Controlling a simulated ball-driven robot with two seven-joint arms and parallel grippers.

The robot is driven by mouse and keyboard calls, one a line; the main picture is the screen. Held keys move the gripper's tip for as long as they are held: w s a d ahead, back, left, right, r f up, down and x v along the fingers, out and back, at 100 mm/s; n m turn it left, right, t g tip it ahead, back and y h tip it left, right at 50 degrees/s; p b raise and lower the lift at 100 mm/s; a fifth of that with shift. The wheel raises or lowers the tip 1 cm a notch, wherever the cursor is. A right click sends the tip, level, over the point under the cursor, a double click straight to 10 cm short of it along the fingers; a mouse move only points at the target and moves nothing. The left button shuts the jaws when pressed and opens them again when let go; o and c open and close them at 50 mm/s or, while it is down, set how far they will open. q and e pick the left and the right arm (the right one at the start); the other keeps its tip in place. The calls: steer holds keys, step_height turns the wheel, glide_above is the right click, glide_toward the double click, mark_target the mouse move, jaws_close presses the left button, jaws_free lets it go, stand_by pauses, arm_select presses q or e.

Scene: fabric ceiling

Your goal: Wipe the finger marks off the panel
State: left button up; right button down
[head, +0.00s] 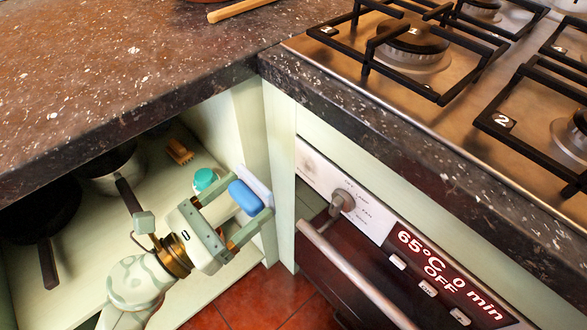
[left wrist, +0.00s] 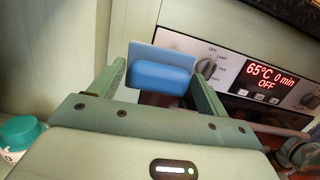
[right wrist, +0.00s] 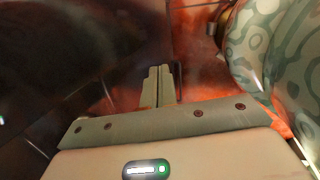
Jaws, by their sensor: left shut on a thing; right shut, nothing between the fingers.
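My left gripper (head: 249,194) is shut on a blue sponge (head: 245,198) with a flat pale-blue pad at its front. The sponge also shows between the fingers in the left wrist view (left wrist: 158,78). It is held in front of the open cupboard, left of the oven's white control panel (head: 377,212) and apparently apart from it. A faint greyish smudge (head: 308,161) shows at the panel's left end, left of the knob (head: 342,201). The panel also shows in the left wrist view (left wrist: 230,76). My right gripper (right wrist: 161,85) is shut and empty; it is outside the head view.
The dark worktop (head: 120,75) overhangs the cupboard and oven. Pans (head: 110,160), a small brush (head: 180,151) and a teal-lidded tub (head: 205,180) are in the cupboard. The oven handle (head: 350,272) sticks out below the panel. A lit display (head: 440,270) sits right of the knob.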

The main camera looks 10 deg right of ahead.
steer(key=shift+d+f, duration=0.15)
steer(key=shift+f, duration=0.05)
stand_by(0.3)
arm_select(q)
steer(key=shift+d+f, duration=0.1)
steer(key=shift+w+d, duration=0.15)
steer(key=f+p+x, duration=0.1)
steer(key=x, duration=0.5)
steer(key=shift+d, duration=0.25)
arm_select(e)
steer(key=s+a+f+g+y, duration=0.1)
steer(key=s+f, duration=0.6)
steer(key=shift+f+m, duration=0.25)
steer(key=shift+m, duration=0.05)
arm_select(q)
steer(key=shift+x, duration=1.05)
arm_select(e)
steer(key=shift+w, duration=0.1)
arm_select(q)
steer(key=shift+f, duration=0.1)
